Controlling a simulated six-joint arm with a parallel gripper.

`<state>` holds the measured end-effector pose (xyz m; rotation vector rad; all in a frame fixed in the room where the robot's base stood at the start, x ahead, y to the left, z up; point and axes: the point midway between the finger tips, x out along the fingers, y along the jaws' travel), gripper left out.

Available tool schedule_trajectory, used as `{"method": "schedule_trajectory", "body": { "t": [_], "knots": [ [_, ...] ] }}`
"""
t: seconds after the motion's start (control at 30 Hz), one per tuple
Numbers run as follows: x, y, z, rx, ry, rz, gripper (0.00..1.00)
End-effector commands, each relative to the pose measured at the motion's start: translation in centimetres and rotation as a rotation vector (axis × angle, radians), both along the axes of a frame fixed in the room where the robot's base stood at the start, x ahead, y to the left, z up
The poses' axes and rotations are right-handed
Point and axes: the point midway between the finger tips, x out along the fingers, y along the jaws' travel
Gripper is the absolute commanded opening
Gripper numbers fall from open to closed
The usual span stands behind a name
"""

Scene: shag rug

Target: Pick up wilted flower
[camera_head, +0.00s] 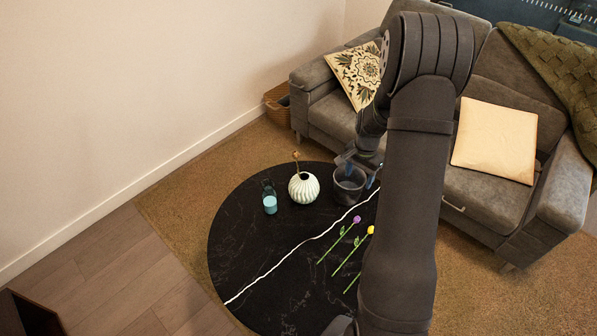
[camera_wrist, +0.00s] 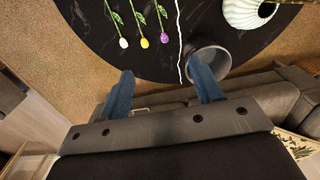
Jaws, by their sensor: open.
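A brownish, dried-looking flower (camera_head: 296,156) stands upright in a white ribbed round vase (camera_head: 304,188) on the black round table (camera_head: 240,262). In the wrist view the vase (camera_wrist: 246,14) is cut off at the top edge, and the flower's head is not visible there. My gripper (camera_head: 360,166) is over the table's far side by the grey bucket (camera_head: 349,186), to the right of the vase, partly hidden by my arm. In the wrist view its two blue fingers (camera_wrist: 163,90) are spread wide with nothing between them.
A glass bottle with blue liquid (camera_head: 270,200) stands left of the vase. Purple (camera_head: 357,219) and yellow (camera_head: 370,230) tulips lie on the table; a white tulip (camera_wrist: 123,43) shows in the wrist view. A grey sofa (camera_head: 488,200) stands behind. The table's left front is clear.

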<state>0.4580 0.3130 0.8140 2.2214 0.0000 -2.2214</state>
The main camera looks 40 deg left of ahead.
Motion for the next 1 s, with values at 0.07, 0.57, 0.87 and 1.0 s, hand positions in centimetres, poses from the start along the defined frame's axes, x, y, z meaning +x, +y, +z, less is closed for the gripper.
{"method": "schedule_trajectory", "body": {
  "t": [0.07,0.57,0.87,1.0],
  "knots": [
    [0.0,0.0,0.0,0.000,0.000,0.000,0.47],
    [1.2,7.7,1.1,-0.015,-0.023,0.327,0.47],
    [-0.5,22.6,4.3,-0.075,-0.060,0.990,0.47],
    [-1.7,26.0,5.3,-0.095,-0.068,1.153,0.47]
  ]
}}
